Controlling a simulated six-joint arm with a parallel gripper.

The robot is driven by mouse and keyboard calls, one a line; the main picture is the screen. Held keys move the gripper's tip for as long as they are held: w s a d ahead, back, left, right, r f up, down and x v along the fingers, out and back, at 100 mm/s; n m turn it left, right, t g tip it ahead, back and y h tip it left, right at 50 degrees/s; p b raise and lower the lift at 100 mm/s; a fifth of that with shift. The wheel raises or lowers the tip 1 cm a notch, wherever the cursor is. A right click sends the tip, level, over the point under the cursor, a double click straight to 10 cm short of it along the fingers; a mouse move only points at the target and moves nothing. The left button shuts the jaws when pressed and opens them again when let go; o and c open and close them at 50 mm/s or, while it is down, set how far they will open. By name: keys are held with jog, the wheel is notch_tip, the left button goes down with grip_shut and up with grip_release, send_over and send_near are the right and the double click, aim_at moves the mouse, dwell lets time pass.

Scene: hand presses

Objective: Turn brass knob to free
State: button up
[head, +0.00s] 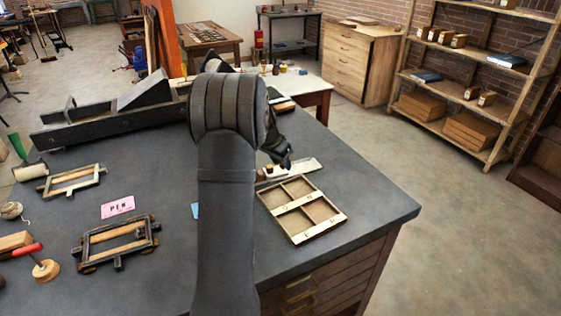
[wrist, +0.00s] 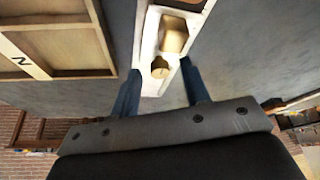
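A small brass knob (wrist: 160,68) sits on a narrow white plate (wrist: 150,85) in the wrist view, with a larger brass block (wrist: 174,36) beside it on the same plate. In the head view the white plate (head: 303,168) lies on the dark bench top behind the wooden tray, partly hidden by my arm. My gripper (wrist: 160,66) is open, its two fingers on either side of the knob in the picture. I see a gap on both sides; how high the fingertips are above the plate I cannot tell. In the head view my gripper (head: 281,158) hangs over the plate's left part.
A lettered wooden compartment tray (head: 318,214) lies close in front of the plate; it also shows in the wrist view (wrist: 62,48). A pink card (head: 117,207), wooden frames (head: 118,240) and a long dark press (head: 110,122) are left of my arm. The bench's right corner is clear.

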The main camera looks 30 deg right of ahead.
grip_shut()
jog(key=n, duration=0.2)
jog(key=n+t+y, duration=0.1)
jog(key=n, duration=0.1)
jog(key=shift+s+d, duration=0.15)
jog(key=shift+s, duration=0.05)
jog(key=n, duration=0.2)
jog(key=n+t+y, duration=0.1)
jog(key=n, duration=0.1)
jog(key=shift+s+d+n+t, duration=0.1)
jog(key=shift+d+n+t, duration=0.1)
jog(key=shift+n+t, duration=0.1)
jog(key=n, duration=0.1)
jog(key=n+y, duration=0.1)
jog(key=n, duration=0.1)
jog(key=n+y, duration=0.1)
jog(key=n, duration=0.1)
jog(key=shift+d, duration=0.25)
jog(key=shift+d+n+y, duration=0.15)
jog(key=shift+n+y, duration=0.85)
jog(key=shift+n, duration=1.1)
